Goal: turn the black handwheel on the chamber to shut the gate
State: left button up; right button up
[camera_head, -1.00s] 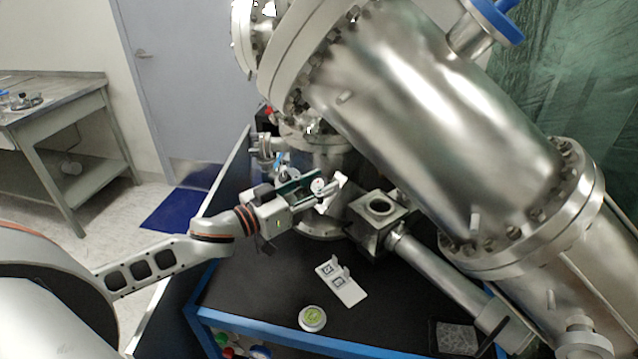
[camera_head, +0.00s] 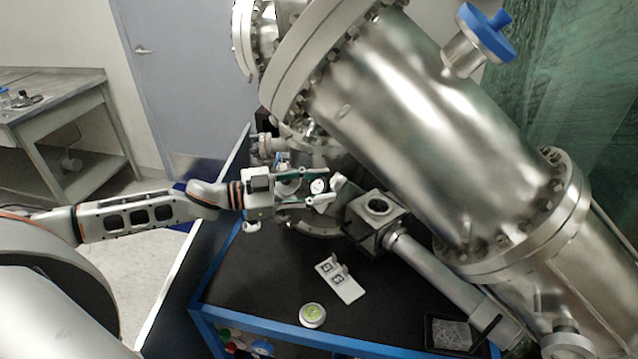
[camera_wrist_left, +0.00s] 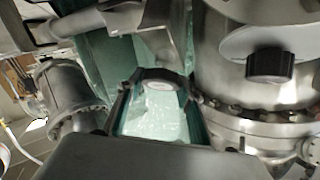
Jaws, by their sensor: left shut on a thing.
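My left gripper (camera_head: 325,190) reaches in from the left beside the lower part of the steel chamber (camera_head: 420,110). Its fingers are apart, one on each side of a small round part with a white face (camera_head: 318,186), and are shut on it. In the left wrist view this part shows as a pale disc (camera_wrist_left: 158,86) between the dark fingertips. I cannot tell whether it belongs to the handwheel. A black round knob (camera_wrist_left: 270,65) stands on the steel body at the right of the wrist view. The gate is not visible. My right gripper is not in view.
A blue-edged black table (camera_head: 260,290) carries a square steel block (camera_head: 378,222) with a tube, a white plate with printed markers (camera_head: 340,281), a round green-faced puck (camera_head: 312,315) and a black tray (camera_head: 452,334).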

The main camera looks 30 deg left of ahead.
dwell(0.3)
pick_arm(q)
jog(key=o, duration=1.1)
jog(key=shift+v, duration=6)
jog(key=shift+a, duration=0.1)
